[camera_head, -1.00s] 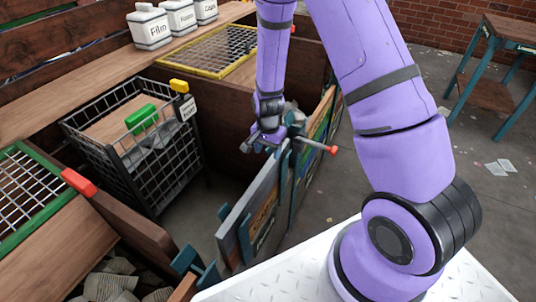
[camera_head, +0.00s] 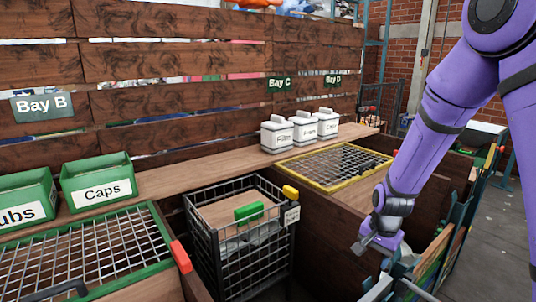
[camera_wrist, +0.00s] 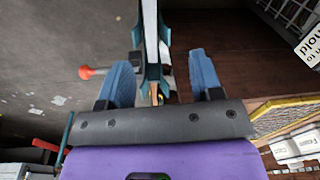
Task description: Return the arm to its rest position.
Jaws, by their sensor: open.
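My purple arm comes down from the top right in the head view. My gripper (camera_head: 376,243) points down beside the wooden side wall, to the right of the black wire crate (camera_head: 240,248). In the wrist view its two blue fingers (camera_wrist: 160,80) stand wide apart. The edge of an upright panel (camera_wrist: 151,30) with teal brackets shows beyond and between them. Nothing is held. I cannot tell how close the fingertips are to the panel.
A yellow-framed grate (camera_head: 333,163) lies left of my arm, with white canisters (camera_head: 303,128) behind it. A green-framed grate (camera_head: 85,255) and green Caps bin (camera_head: 98,182) are at left. A red-knobbed lever (camera_wrist: 90,72) shows by the left finger.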

